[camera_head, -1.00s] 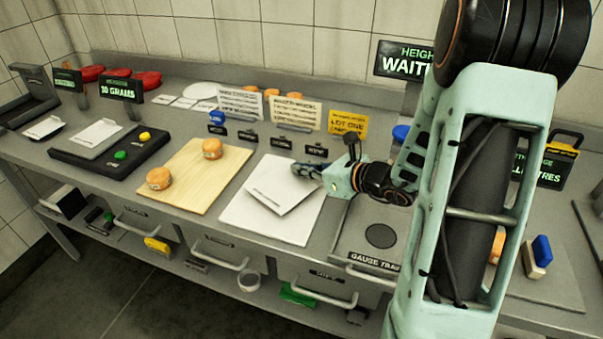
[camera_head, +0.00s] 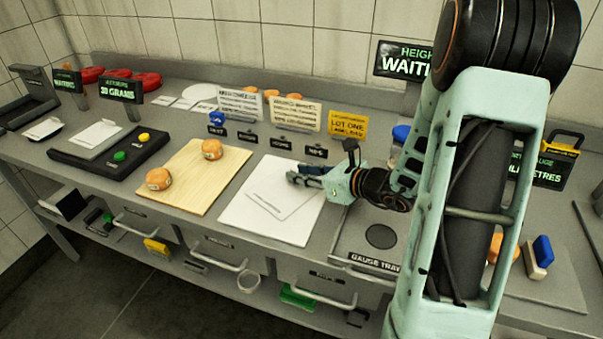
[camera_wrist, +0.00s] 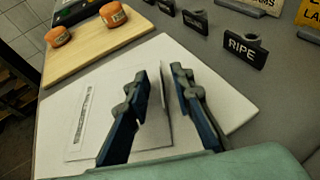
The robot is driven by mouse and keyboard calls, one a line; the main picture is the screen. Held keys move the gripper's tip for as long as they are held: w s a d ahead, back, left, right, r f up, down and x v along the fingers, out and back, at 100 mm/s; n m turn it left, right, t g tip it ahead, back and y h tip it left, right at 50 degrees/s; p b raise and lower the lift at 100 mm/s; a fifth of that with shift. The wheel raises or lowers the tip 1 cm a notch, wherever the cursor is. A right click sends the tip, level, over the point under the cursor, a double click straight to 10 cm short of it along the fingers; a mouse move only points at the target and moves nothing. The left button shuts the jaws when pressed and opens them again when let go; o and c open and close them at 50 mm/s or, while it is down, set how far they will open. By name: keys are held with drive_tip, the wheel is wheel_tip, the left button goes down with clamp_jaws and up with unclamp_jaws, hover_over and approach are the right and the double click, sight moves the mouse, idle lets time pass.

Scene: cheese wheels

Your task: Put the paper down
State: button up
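The white paper (camera_head: 281,193) lies on the larger white mat (camera_head: 250,226), a little askew to it. In the wrist view the paper (camera_wrist: 88,122) shows a line of print at its left, and the part nearest my gripper stands up between the fingers. My gripper (camera_head: 298,177) is low over the paper's right side. In the wrist view the fingers of my gripper (camera_wrist: 160,72) are apart, with a visible gap on either side of the raised part. The fingers hide some of the paper.
A wooden board (camera_head: 195,185) with two orange cheese wheels (camera_head: 158,179) is left of the mat. Small black label stands, including one reading RIPE (camera_wrist: 241,47), line the mat's back. The gauge tray (camera_head: 350,245) is right of the mat.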

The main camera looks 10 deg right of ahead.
drive_tip(key=shift+r, duration=0.2)
drive_tip(key=shift+s+d+r, duration=0.1)
drive_tip(key=shift+s+d, duration=0.15)
drive_tip(key=p+v, duration=0.1)
drive_tip(key=v, duration=1)
drive_tip(key=shift+s, duration=0.15)
